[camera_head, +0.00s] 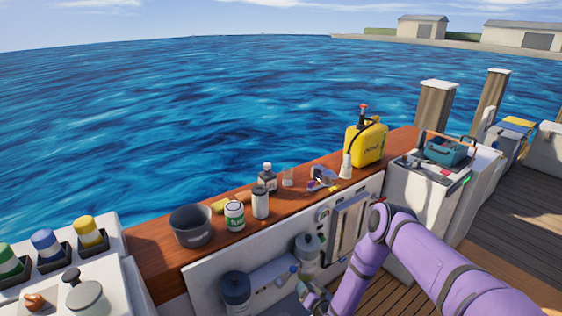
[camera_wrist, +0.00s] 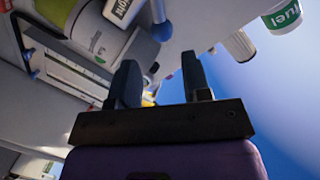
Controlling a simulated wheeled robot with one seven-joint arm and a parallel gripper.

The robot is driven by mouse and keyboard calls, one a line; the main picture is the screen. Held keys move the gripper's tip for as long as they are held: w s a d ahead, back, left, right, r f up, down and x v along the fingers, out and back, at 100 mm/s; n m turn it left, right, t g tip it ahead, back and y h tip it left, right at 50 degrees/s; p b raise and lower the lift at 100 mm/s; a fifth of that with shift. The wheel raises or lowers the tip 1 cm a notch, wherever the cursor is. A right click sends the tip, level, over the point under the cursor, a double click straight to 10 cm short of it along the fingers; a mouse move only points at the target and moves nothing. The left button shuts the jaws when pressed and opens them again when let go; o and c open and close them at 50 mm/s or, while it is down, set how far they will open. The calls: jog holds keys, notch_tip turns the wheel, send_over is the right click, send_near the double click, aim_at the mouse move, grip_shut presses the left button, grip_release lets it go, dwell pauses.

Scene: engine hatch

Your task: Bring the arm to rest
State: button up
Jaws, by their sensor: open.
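My purple arm reaches in from the lower right in the head view and bends down at the elbow. My gripper (camera_head: 312,298) hangs low in front of the white engine hatch panel (camera_head: 262,262), below the wooden ledge. In the wrist view, the two dark fingers of my gripper (camera_wrist: 160,80) stand apart with nothing between them. The fingertips are near hatch parts, but I cannot tell whether they touch anything.
A grey bucket (camera_head: 191,227), a white-green can (camera_head: 234,215), bottles and a yellow sprayer (camera_head: 366,142) stand on the wooden ledge (camera_head: 150,255). Cylindrical filters (camera_head: 236,290) stick out near my gripper. A teal toolbox (camera_head: 446,151) sits at right. Open deck lies at far right.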

jog(key=w+d+r+n+g, duration=0.1)
jog(key=w+r, duration=0.3)
jog(key=r, duration=0.4)
jog(key=w+d+r+n+g+h, duration=0.1)
jog(key=w+r+n, duration=0.1)
jog(key=w+r, duration=0.5)
jog(key=w+d+r+n+g, duration=0.1)
jog(key=w+r, duration=0.1)
jog(key=r, duration=0.8)
jog(key=s+d+r+g+h, duration=0.1)
jog(key=s+d+r, duration=0.1)
jog(key=r, duration=0.7)
jog(key=s+d+r+h, duration=0.1)
jog(key=d+r+h, duration=0.15)
jog(key=r, duration=0.55)
jog(key=s+d+r+g, duration=0.1)
jog(key=s+d+r, duration=0.15)
jog(key=r, duration=0.65)
jog(key=s+d+r+g+h, duration=0.1)
jog(key=s+d+r, duration=0.2)
jog(key=s+r, duration=0.65)
jog(key=s+d+r+g+h, duration=0.15)
jog(key=s+d+r, duration=0.25)
jog(key=s+r, duration=0.5)
jog(key=s+d+r+m+g, duration=0.1)
jog(key=s+r+g, duration=0.1)
jog(key=s, duration=2.4)
jog(key=shift+s+d+r, duration=0.15)
jog(key=shift+s+d, duration=0.05)
jog(key=shift+d, duration=0.2)
